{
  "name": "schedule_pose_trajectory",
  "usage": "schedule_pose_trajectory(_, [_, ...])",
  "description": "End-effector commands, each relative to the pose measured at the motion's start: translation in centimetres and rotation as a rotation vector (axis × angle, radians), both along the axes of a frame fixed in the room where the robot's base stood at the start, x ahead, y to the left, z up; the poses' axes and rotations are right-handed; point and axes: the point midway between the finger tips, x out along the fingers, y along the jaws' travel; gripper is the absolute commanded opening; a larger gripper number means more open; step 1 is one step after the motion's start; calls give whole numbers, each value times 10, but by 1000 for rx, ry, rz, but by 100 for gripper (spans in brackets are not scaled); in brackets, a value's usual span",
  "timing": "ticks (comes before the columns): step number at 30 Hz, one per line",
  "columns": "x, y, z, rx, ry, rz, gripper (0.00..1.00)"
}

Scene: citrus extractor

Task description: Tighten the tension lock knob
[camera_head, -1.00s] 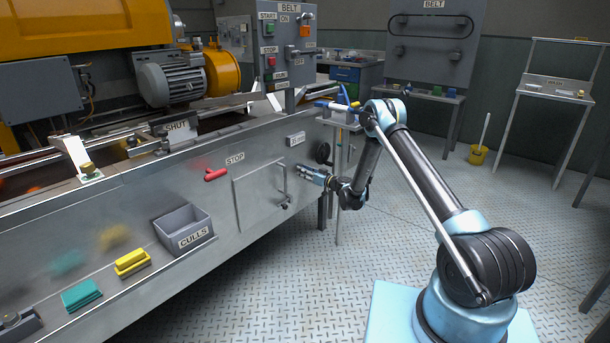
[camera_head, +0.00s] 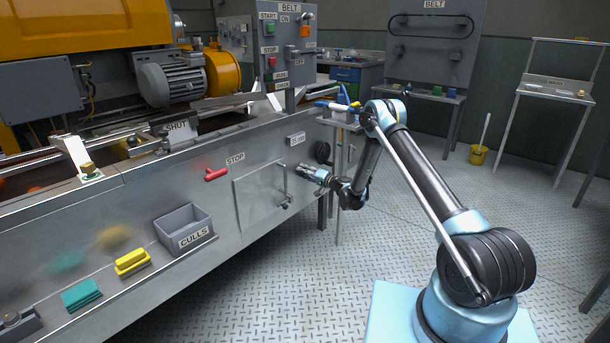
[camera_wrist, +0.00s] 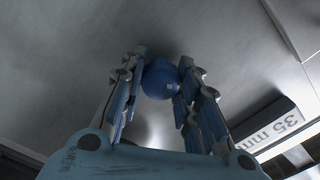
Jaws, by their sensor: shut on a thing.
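A round blue knob (camera_wrist: 162,80), which appears to be the tension lock knob, sits on the grey metal panel in the wrist view. My gripper (camera_wrist: 163,95) has its fingers on both sides of it and is shut on it. In the head view my gripper (camera_head: 308,174) is at the machine's front panel, right of the hatch with the bar handle. There the fingers hide the knob.
A "35 mm" label plate (camera_wrist: 277,126) is near the fingers, also in the head view (camera_head: 296,139). A black round knob (camera_head: 322,152) is just right of it. A hatch handle (camera_head: 286,183) and red STOP handle (camera_head: 216,174) are to the left. The floor below is clear.

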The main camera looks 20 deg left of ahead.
Motion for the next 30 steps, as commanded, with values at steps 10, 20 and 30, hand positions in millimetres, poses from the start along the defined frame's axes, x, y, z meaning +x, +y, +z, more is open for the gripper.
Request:
schedule_pose_trajectory(10, [3,-2,-2,123,297,-5,6])
schedule_pose_trajectory(20, [4,-3,-3,218,525,-6,6])
schedule_pose_trajectory(30, [4,-4,-4,266,640,-8,6])
